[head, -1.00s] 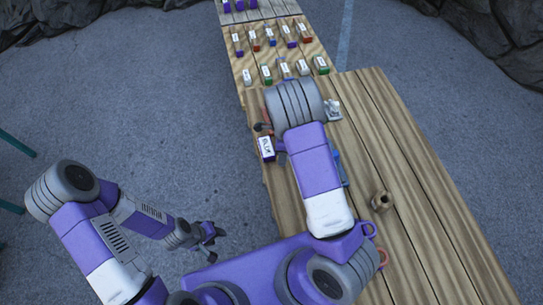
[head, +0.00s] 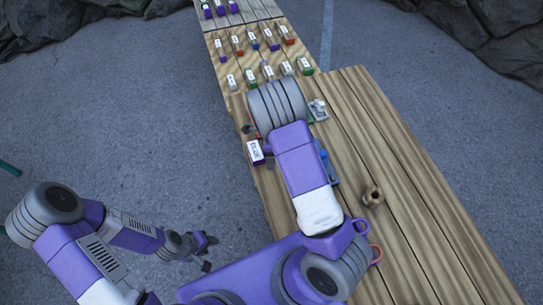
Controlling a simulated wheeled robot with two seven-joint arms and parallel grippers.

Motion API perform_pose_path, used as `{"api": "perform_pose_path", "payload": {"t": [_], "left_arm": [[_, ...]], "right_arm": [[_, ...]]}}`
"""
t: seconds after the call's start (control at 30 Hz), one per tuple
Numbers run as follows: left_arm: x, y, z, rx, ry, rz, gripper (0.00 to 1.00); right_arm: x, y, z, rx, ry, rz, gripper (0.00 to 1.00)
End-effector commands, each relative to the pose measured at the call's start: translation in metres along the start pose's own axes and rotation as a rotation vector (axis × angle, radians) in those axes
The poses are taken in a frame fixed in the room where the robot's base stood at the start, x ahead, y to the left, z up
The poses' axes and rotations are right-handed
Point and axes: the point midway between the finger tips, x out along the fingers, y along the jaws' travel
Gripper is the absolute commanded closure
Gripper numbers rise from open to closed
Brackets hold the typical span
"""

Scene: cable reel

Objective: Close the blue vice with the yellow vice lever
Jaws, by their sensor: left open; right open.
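A blue piece (head: 326,163) on the wooden bench, partly hidden behind my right arm, looks like the blue vice. Its jaws cannot be made out. A purple block with a white label (head: 256,152), which seems to read BLUE, stands at the bench's left edge. I cannot make out the yellow vice lever. My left gripper (head: 207,243) is open and empty, over the floor left of the bench.
A brown round fitting (head: 373,196) stands on the wooden bench (head: 400,170). A grey and green piece (head: 318,110) sits beyond the blue piece. Several small labelled blocks (head: 266,70) stand in rows at the far end. The bench's right side is clear.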

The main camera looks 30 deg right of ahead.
Motion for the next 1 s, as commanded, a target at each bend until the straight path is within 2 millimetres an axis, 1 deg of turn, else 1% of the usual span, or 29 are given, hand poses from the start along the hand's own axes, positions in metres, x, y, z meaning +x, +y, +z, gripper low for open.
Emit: {"api": "perform_pose_path", "payload": {"t": [0.07, 0.17, 0.27, 0.4, 0.5, 0.6, 0.73, 1.0], "left_arm": [[0.000, 0.000, 0.000, 0.000, 0.000, 0.000, 0.57], [-0.001, 0.000, 0.000, 0.000, 0.000, 0.000, 0.57], [-0.002, 0.001, 0.000, 0.000, 0.000, 0.000, 0.57], [-0.004, 0.002, 0.000, 0.000, 0.000, 0.000, 0.57], [-0.005, 0.002, 0.000, 0.000, 0.000, 0.000, 0.57], [-0.006, 0.002, 0.000, 0.000, 0.000, 0.000, 0.57], [-0.006, 0.002, 0.000, 0.000, 0.000, 0.000, 0.57], [-0.006, 0.002, 0.000, 0.000, 0.000, 0.000, 0.57]], "right_arm": [[0.000, 0.000, 0.000, -0.001, 0.000, 0.001, 0.40], [-0.006, 0.000, 0.000, -0.002, 0.000, 0.000, 0.40], [-0.021, 0.000, 0.001, -0.001, -0.002, -0.002, 0.40], [-0.046, 0.000, 0.001, -0.002, -0.002, -0.003, 0.40], [-0.060, 0.000, 0.001, -0.001, -0.002, -0.003, 0.40], [-0.070, 0.000, 0.000, -0.001, -0.001, -0.001, 0.40], [-0.076, 0.000, 0.000, 0.000, 0.000, -0.001, 0.40], [-0.076, 0.000, 0.000, 0.000, 0.000, 0.000, 0.40]]}}
